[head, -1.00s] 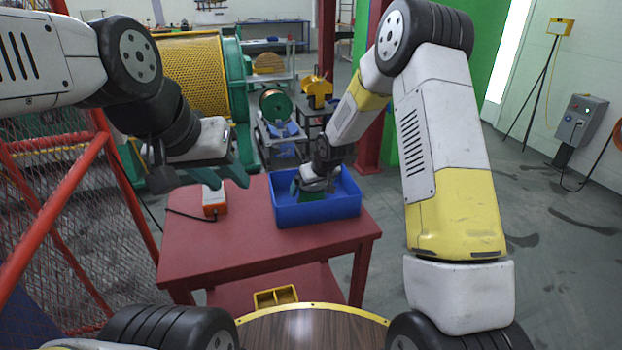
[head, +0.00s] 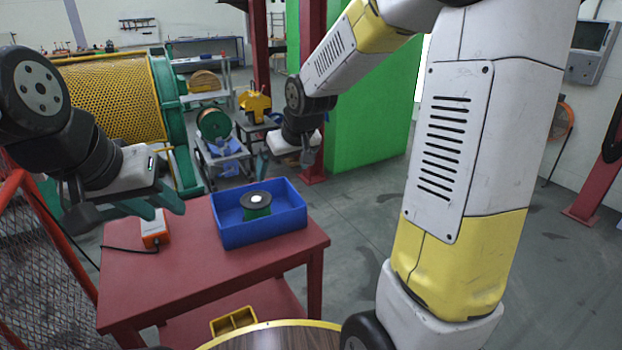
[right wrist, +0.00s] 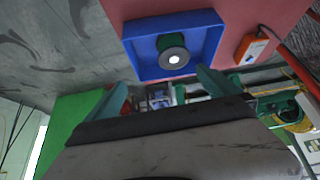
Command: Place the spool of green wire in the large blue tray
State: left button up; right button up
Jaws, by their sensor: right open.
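The spool of green wire (head: 256,204) sits inside the large blue tray (head: 262,235), with its dark flange and pale hub facing up. The tray stands on the red table (head: 180,275). In the right wrist view the spool (right wrist: 172,56) and the blue tray (right wrist: 148,66) show at the top, apart from the fingers. My right gripper (head: 283,160) is open and empty, above and behind the tray's far right side. Its two green fingers (right wrist: 165,88) show spread apart. My left gripper (head: 150,208) is open and empty over the table's left part.
An orange and white box (head: 155,230) with a cable lies on the table, left of the tray. A small yellow bin (head: 233,320) is low at the front. Behind stand a cart with a spool (head: 213,124) and a yellow mesh drum (head: 110,97). Red mesh fencing is at left.

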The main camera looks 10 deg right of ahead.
jog(key=s+d+r+m, duration=0.1)
jog(key=s+d+r, duration=0.1)
jog(key=s, duration=0.5)
jog(key=s+d+r+m, duration=0.1)
jog(key=s+d+r, duration=0.1)
jog(key=s, duration=0.6)
jog(key=s+d+r+m, duration=0.1)
jog(key=s+r, duration=0.3)
jog(key=s, duration=0.4)
jog(key=shift+s+d, duration=0.2)
jog(key=shift+d, duration=0.45)
